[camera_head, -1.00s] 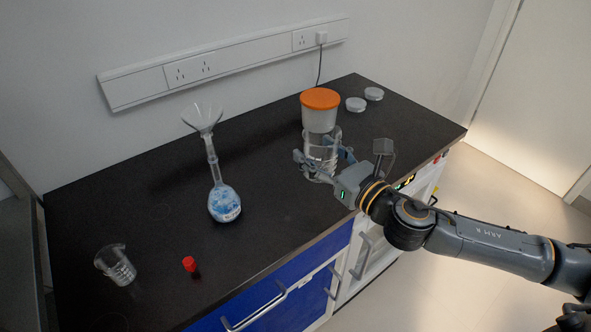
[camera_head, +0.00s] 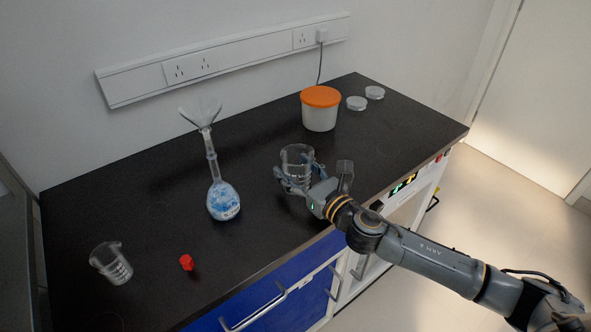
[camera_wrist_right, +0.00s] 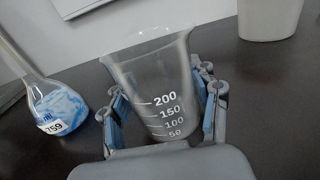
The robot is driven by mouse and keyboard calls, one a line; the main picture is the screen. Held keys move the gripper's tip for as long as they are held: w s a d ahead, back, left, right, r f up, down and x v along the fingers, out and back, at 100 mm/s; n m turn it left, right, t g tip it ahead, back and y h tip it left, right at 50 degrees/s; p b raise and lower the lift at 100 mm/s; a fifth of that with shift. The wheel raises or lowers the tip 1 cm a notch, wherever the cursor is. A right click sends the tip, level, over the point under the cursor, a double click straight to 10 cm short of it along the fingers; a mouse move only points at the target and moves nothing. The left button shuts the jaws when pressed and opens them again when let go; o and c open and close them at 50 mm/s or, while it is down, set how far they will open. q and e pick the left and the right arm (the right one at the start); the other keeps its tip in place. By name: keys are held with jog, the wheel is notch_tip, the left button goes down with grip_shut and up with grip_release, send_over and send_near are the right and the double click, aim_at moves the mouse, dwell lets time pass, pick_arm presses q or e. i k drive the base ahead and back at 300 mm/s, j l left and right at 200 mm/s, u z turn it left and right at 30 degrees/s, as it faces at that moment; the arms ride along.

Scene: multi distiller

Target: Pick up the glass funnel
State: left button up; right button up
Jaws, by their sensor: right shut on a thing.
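The glass funnel (camera_head: 201,113) sits in the top of a long-necked volumetric flask (camera_head: 223,201) holding blue and white material, standing upright on the dark bench. My right gripper (camera_head: 296,178) is to the right of the flask, shut on a glass beaker (camera_head: 298,160). In the right wrist view the beaker (camera_wrist_right: 155,85) stands upright between the fingers, with marks from 50 to 200. The flask (camera_wrist_right: 58,108) shows at the left there; the funnel is out of that view. My left gripper is not in view.
A white tub with an orange lid (camera_head: 320,108) stands behind the beaker, near two clear dishes (camera_head: 356,103). A second beaker (camera_head: 111,263) and a red cap (camera_head: 186,262) are at the front left. The bench between flask and held beaker is clear.

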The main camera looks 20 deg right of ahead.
aim_at(201, 112)
jog(key=k, duration=0.45)
jog(key=k+l, duration=0.2)
jog(key=k, duration=0.25)
